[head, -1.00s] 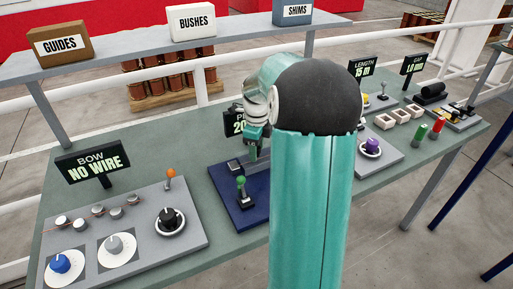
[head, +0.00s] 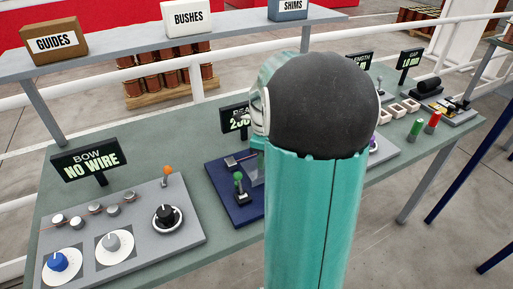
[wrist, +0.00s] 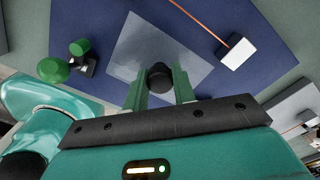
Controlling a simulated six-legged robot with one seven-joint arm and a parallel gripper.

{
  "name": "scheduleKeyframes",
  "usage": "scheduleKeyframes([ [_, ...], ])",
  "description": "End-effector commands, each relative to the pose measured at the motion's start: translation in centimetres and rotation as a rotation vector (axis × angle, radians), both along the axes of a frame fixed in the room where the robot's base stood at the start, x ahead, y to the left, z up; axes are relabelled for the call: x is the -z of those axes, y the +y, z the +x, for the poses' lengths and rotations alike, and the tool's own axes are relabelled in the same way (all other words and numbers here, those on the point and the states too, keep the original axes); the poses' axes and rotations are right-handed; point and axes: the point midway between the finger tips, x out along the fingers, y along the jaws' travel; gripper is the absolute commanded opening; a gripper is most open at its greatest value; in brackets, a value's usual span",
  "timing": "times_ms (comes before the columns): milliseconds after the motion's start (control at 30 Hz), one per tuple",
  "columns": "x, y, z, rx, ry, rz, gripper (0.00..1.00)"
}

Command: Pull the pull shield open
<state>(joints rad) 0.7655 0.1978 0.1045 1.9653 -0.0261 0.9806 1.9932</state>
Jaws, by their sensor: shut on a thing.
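The pull shield (wrist: 150,42) shows in the wrist view as a clear, greyish square panel over a dark blue base (wrist: 265,30). A round black knob (wrist: 160,76) sits at the panel's near edge. My gripper (wrist: 160,90) has its two green fingers on either side of this knob and is shut on it. In the head view my arm hides the gripper and most of the shield. The blue base (head: 222,205) shows there to the left of my arm.
A green-knobbed lever (head: 239,186) stands on the blue base, left of the shield in the wrist view. A copper wire runs to a white block (wrist: 236,50) at right. The bow panel (head: 130,225) lies left; a partly hidden sign (head: 235,117) stands behind.

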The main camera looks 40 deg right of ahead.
Motion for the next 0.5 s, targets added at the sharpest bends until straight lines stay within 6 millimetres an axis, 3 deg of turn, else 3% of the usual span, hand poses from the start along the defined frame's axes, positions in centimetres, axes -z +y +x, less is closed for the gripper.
scheduleKeyframes([
  [133, -0.06, 0.38, -1.15, 0.000, -0.002, 0.000, 0.00],
  [400, -0.03, 0.38, -1.19, 0.000, -0.003, 0.001, 0.00],
  [433, -0.03, 0.38, -1.18, 0.000, -0.003, 0.001, 0.28],
  [500, -0.03, 0.37, -1.17, 0.000, -0.003, 0.001, 0.42],
])
